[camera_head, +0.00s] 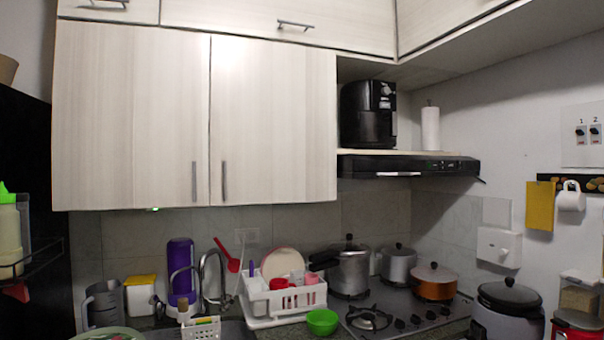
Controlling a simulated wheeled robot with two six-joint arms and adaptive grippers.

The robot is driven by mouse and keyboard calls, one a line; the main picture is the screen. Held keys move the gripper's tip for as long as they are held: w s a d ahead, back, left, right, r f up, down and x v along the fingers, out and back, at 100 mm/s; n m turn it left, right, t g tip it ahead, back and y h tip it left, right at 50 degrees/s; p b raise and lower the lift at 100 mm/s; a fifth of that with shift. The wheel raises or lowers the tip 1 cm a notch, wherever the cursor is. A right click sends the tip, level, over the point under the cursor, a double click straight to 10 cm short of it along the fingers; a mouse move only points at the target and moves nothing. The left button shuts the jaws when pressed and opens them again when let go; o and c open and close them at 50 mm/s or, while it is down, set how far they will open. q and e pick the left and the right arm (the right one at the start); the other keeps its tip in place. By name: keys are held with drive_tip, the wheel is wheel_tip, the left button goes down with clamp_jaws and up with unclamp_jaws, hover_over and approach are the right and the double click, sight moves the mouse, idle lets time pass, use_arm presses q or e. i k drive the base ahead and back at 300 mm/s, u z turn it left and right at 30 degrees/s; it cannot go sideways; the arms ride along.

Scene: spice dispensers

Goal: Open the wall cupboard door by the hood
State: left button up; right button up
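The wall cupboard has two pale wood doors that both look shut. The right door (273,120), beside the hood (410,166), has a vertical metal handle (224,181) near its lower left edge. The left door (131,118) has a matching handle (194,181) near its lower right edge. The black hood is just right of the right door, below an open niche. Neither of my grippers shows in the head view.
Below are a sink tap (215,283), a white dish rack (284,301), a green bowl (322,322) and a hob (400,312) with pots. A black air fryer (368,114) stands above the hood. The space in front of the doors looks clear.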

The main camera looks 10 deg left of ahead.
sight(273, 104)
drive_tip(key=z, duration=0.5)
drive_tip(key=i, duration=1.35)
drive_tip(key=u, duration=0.7)
